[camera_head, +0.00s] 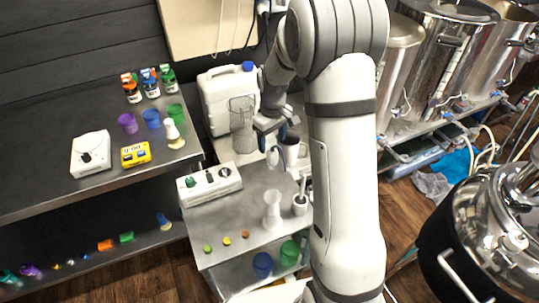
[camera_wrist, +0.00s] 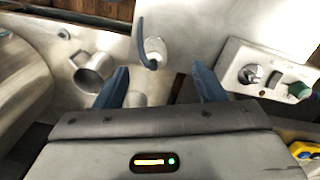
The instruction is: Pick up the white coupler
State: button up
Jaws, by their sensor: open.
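A white, narrow-waisted piece (camera_head: 272,208), which looks like the white coupler, stands upright on the metal cart, in front of my gripper. A similar white piece (camera_head: 173,133) stands on the left bench; I cannot tell for sure which is the coupler. My gripper (camera_head: 273,138) is above the back of the cart, apart from both pieces. In the wrist view its two blue fingers (camera_wrist: 162,88) are spread apart, with nothing held. A small pale thing (camera_wrist: 135,98) shows below and between them, partly hidden by the gripper body.
A grey metallic cup (camera_wrist: 92,72) shows left of the fingers. A white jug (camera_head: 222,95) stands behind. Steel kettles (camera_head: 450,55) are at right.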

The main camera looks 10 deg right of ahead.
aim_at(273, 152)
jog(key=f, duration=0.2)
jog(key=f+p, duration=0.1)
jog(key=f, duration=0.2)
jog(key=w+f, duration=0.1)
jog(key=f, duration=0.1)
jog(key=shift+d+f, duration=0.15)
jog(key=shift+d, duration=0.05)
jog(key=shift+c, duration=0.5)
jog(key=c, duration=0.9)
jog(key=shift+c, duration=0.2)
